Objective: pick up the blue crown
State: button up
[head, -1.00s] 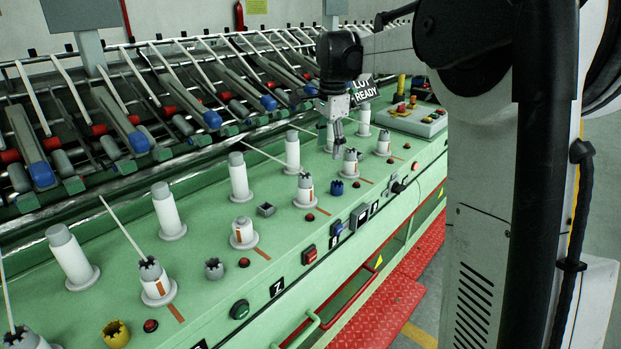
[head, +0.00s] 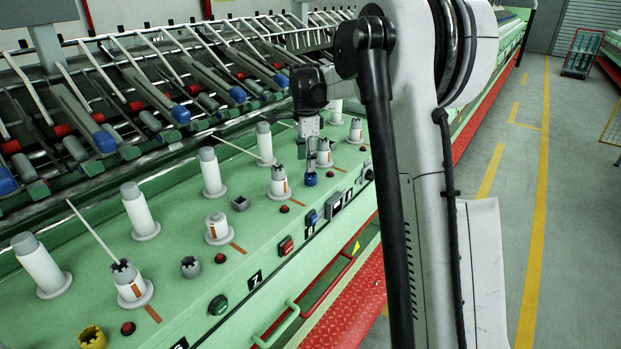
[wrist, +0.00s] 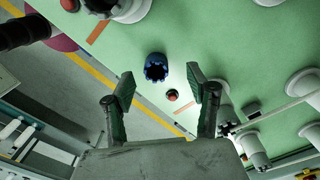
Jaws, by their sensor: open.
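The blue crown (head: 310,179) is a small ring with a notched top on the green machine bench, near its front edge. In the wrist view the blue crown (wrist: 156,68) stands beyond and between my two fingertips, apart from both. My gripper (head: 311,158) is over the crown in the head view, pointing down. In the wrist view my gripper (wrist: 163,88) is open and empty, its fingers spread on either side. The gap between fingertips and crown is hard to judge in the head view.
A red button (wrist: 172,95) sits close to the crown. White bobbins with crowns, such as one (head: 279,182), stand nearby, some with slanted rods. A grey crown (head: 190,266) and a yellow crown (head: 92,337) are nearer. The aisle floor (head: 500,200) is clear.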

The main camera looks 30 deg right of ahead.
aim_at(311, 178)
jog(key=shift+s+d+f+p, duration=0.15)
jog(key=shift+f, duration=0.75)
jog(key=shift+s+d+f+p, duration=0.2)
jog(key=shift+f, duration=0.75)
jog(key=shift+s+d+f+p, duration=0.15)
jog(key=shift+f, duration=0.75)
jog(key=shift+c, duration=0.5)
jog(key=c, duration=0.9)
jog(key=shift+c, duration=0.2)
jog(key=shift+r, duration=0.1)
